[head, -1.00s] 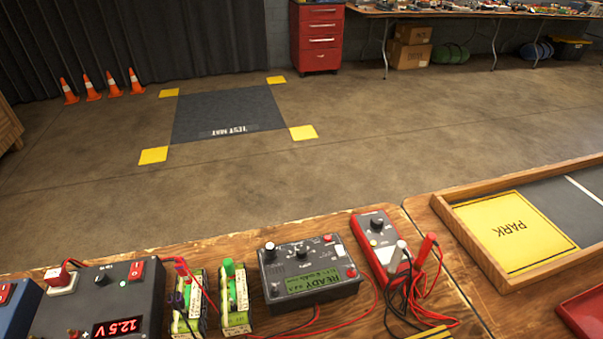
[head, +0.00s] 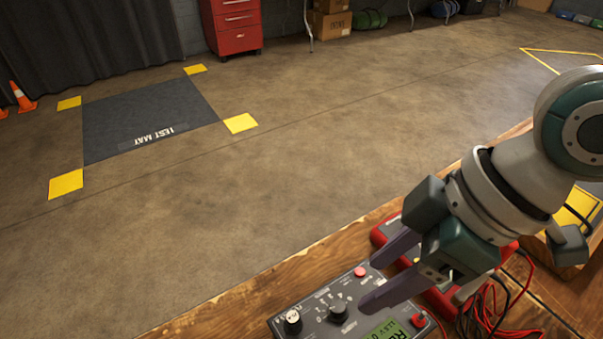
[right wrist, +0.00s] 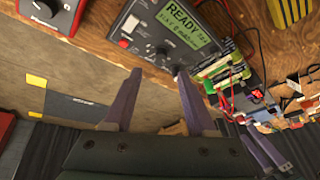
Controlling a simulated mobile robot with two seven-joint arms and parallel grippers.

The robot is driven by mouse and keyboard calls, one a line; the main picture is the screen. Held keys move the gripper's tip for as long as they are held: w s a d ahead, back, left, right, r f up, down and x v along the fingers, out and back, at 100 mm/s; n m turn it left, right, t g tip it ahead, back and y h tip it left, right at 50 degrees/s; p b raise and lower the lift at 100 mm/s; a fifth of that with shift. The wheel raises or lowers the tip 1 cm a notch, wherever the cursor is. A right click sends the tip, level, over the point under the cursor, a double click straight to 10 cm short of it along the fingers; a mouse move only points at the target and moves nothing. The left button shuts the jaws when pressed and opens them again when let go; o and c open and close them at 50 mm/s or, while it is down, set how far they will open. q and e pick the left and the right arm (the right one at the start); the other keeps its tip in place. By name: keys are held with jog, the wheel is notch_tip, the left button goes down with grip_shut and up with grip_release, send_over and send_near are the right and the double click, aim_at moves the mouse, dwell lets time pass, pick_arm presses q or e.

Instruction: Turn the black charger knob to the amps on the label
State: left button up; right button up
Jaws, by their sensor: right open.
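The black charger (head: 318,331) is at the bottom edge of the head view, partly cut off. Its black knob (head: 338,310) has a printed scale around it; a white-topped knob (head: 292,321) is left of it. My right gripper (head: 368,280) is open and empty, its fingertips above and right of the knob, apparently apart from it. In the right wrist view the charger (right wrist: 190,52) lies beyond the open fingers, its display reading READY. Slim purple pieces at lower right there look like my left gripper (right wrist: 267,152); its jaw state is unclear. I cannot read a label's amps.
A red meter (head: 386,228) and tangled red and black leads (head: 490,312) lie right of the charger, partly behind my right arm. Batteries (right wrist: 222,72) stand beside the charger in the wrist view. The wooden bench edge (head: 285,265) is clear left of the gripper.

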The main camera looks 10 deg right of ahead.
aim_at(340, 306)
pick_arm(q)
jog(key=shift+s+d+f+b, duration=0.1)
jog(key=shift+s+f+b, duration=0.05)
jog(key=shift+f+b, duration=0.35)
jog(key=shift+s+d+f+b, duration=0.15)
jog(key=shift+f+b, duration=0.25)
jog(key=shift+f, duration=0.2)
pick_arm(e)
jog(key=x, duration=0.6)
jog(key=shift+s+f, duration=0.1)
jog(key=shift+f, duration=0.2)
pick_arm(q)
jog(key=shift+f, duration=0.15)
pick_arm(e)
jog(key=shift+a+f, duration=0.35)
jog(key=shift+f, duration=0.2)
pick_arm(q)
jog(key=shift+w+a, duration=0.1)
jog(key=shift+a, duration=0.1)
pick_arm(e)
grip_shut()
